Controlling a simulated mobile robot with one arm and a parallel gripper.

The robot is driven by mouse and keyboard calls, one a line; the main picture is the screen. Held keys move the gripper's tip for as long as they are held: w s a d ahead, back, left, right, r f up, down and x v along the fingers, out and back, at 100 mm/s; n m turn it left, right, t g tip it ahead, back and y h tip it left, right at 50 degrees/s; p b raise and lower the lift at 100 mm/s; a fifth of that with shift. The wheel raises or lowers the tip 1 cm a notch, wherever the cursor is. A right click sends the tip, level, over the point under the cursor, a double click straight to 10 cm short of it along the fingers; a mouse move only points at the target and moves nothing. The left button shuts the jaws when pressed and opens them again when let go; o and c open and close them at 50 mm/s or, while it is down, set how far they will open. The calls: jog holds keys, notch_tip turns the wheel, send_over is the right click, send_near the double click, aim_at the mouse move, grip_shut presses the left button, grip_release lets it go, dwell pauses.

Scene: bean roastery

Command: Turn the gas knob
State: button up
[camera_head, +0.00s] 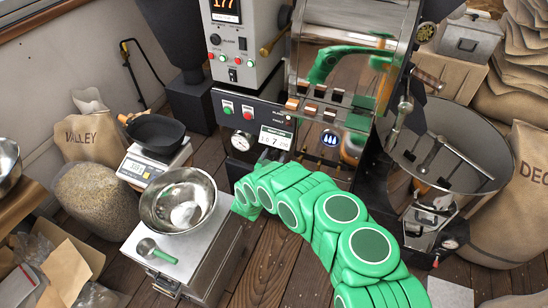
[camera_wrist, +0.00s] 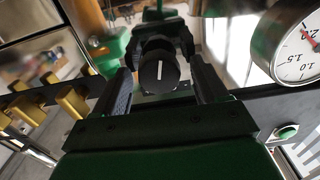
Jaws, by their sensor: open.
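The gas knob (camera_wrist: 158,70) is round and black with a white pointer line. In the wrist view it stands between the two dark fingers of my gripper (camera_wrist: 157,52). My gripper is open, with one finger on each side of the knob. Whether the fingers touch the knob I cannot tell. The white line runs nearly upright in that view. In the head view my green arm reaches to the lower front of the roaster (camera_head: 262,115), and I cannot make out the knob there.
A pressure gauge (camera_wrist: 298,48) sits right of the knob in the wrist view, close to my gripper, with a green button (camera_wrist: 287,132) below it. Brass-coloured levers (camera_wrist: 72,102) are at the left. In the head view, a steel bowl (camera_head: 178,200) and the round cooling bin (camera_head: 465,130) flank my arm.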

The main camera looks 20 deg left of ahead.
jog(key=c, duration=1)
jog(key=shift+m, duration=0.5)
jog(key=o, duration=1)
